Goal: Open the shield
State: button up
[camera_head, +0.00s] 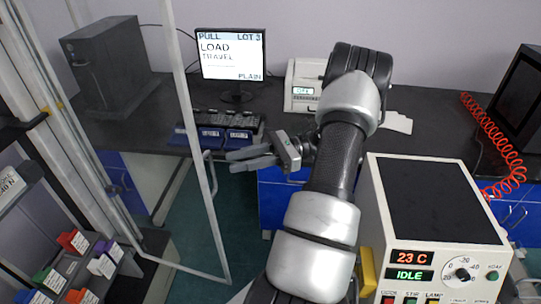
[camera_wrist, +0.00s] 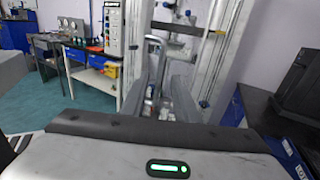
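The shield (camera_head: 184,85) is a clear panel in a pale frame at the left of the head view, in front of a tall metal machine frame. The fingers are parted and empty. In the wrist view, the curved handle (camera_wrist: 155,45) shows ahead, beyond the fingertips and roughly between them.
A dark bench (camera_head: 285,125) behind carries a monitor (camera_head: 231,55), a keyboard (camera_head: 222,117), a computer tower (camera_head: 100,65) and a white box (camera_head: 303,85). A cream instrument (camera_head: 435,205) reading 23 C stands close right of my arm.

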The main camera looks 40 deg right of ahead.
jog(key=b+v, duration=0.1)
jog(key=v, duration=0.9)
jog(key=shift+a+r, duration=0.1)
